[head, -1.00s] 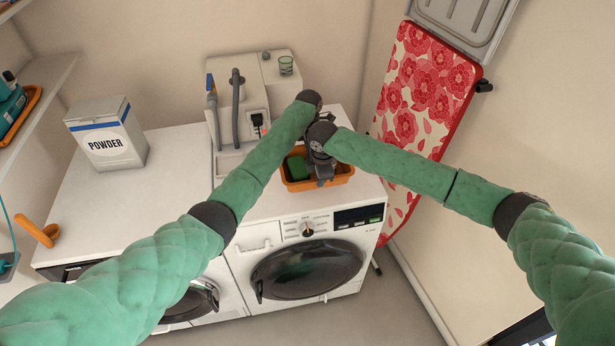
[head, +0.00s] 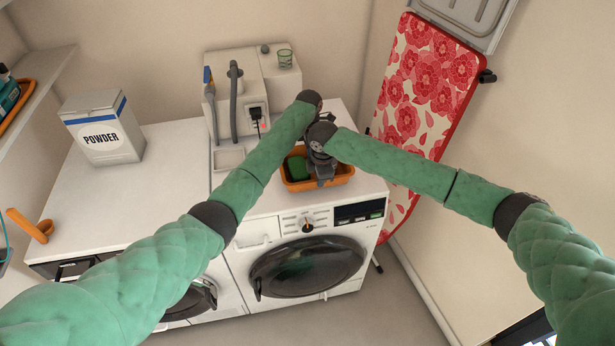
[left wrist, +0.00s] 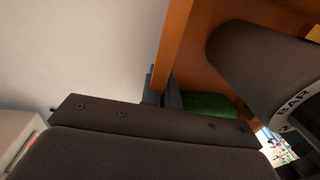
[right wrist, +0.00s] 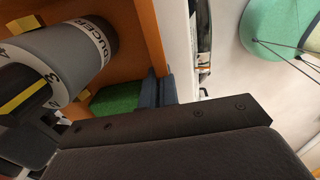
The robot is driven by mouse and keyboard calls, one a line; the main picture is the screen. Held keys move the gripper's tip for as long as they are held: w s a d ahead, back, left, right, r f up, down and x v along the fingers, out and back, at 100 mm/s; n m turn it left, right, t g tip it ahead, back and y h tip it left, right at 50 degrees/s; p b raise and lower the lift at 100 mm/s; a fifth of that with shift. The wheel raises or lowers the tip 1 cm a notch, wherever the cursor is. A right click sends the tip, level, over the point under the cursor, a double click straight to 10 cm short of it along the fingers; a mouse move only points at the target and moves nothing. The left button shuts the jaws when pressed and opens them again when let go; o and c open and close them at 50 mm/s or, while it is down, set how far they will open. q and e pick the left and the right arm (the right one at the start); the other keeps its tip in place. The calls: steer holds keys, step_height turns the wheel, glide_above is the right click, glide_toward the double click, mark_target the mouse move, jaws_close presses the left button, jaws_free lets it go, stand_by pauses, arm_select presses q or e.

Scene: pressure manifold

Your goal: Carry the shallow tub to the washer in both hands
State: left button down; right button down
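The shallow orange tub (head: 311,187) is over the top of the right-hand white front-loading machine (head: 270,206); I cannot tell whether it touches it. A green block (head: 297,168) and a grey cylinder with lettering (right wrist: 78,55) are inside the tub. My right gripper (right wrist: 161,90) is shut on one tub wall (right wrist: 147,35). My left gripper (left wrist: 163,97) is shut on another wall (left wrist: 172,45). Both arms reach in across the machines. In the head view the left fingers are hidden and my right gripper (head: 322,165) partly covers the tub.
A powder box (head: 103,130) stands on the left-hand counter top (head: 150,195), with an orange scoop-like thing (head: 35,228) near its edge. A floral ironing board (head: 428,85) leans at right.

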arm_select(q)
steer(key=shift+f+b, duration=0.35)
steer(key=shift+f, duration=0.05)
arm_select(e)
steer(key=shift+s+f, duration=0.1)
steer(key=shift+f, duration=0.35)
arm_select(q)
steer(key=shift+f+b, duration=0.55)
steer(key=shift+f, duration=0.05)
arm_select(e)
steer(key=shift+f, duration=0.6)
arm_select(q)
steer(key=c, duration=1.7)
jaws_free()
steer(key=shift+r, duration=0.15)
arm_select(e)
steer(key=c, duration=1.7)
jaws_free()
steer(key=shift+r, duration=0.2)
arm_select(q)
steer(key=shift+s, duration=0.1)
steer(key=shift+r, duration=0.1)
